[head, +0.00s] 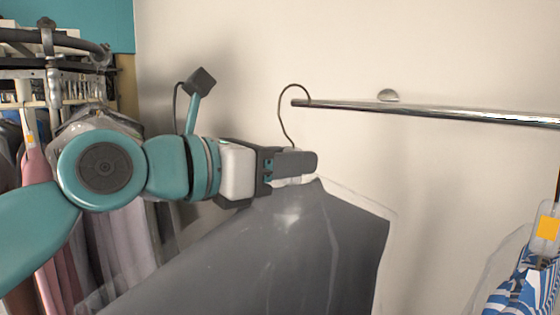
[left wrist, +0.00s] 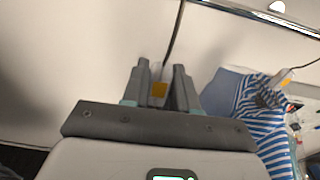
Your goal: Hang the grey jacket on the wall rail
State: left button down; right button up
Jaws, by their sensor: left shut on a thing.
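The grey jacket (head: 320,240) hangs in a clear plastic cover below my left gripper (head: 295,162). The thin wire hook (head: 282,115) rises above the fingers. Its curved top lies across the left end of the wall rail (head: 420,108) in the head view; I cannot tell whether it rests on the rail. The rail also shows in the left wrist view (left wrist: 250,16). My right gripper is out of view.
A blue and white striped garment (head: 525,285) hangs at the right, and it also shows in the left wrist view (left wrist: 262,115). A rack with pink and other covered clothes (head: 35,165) stands at the left. The rail between the hook and the striped garment is bare.

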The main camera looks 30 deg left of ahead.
pick_arm(q)
jog(key=shift+w+d+r, duration=0.1)
jog(key=shift+w+d, duration=0.05)
dwell(0.3)
jog(key=shift+w+d+r+p, duration=0.25)
jog(key=shift+w+r+p, duration=0.05)
jog(key=shift+w+p, duration=0.4)
jog(key=shift+w+d+r+p, duration=0.2)
jog(key=shift+w+r+p, duration=0.1)
jog(key=shift+w+p, duration=0.4)
jog(key=shift+p+x, duration=0.45)
jog(key=shift+x, duration=0.85)
jog(key=shift+r+x, duration=0.2)
jog(key=shift+x, duration=1.1)
jog(key=shift+f+b, duration=0.8)
jog(key=shift+f, duration=0.45)
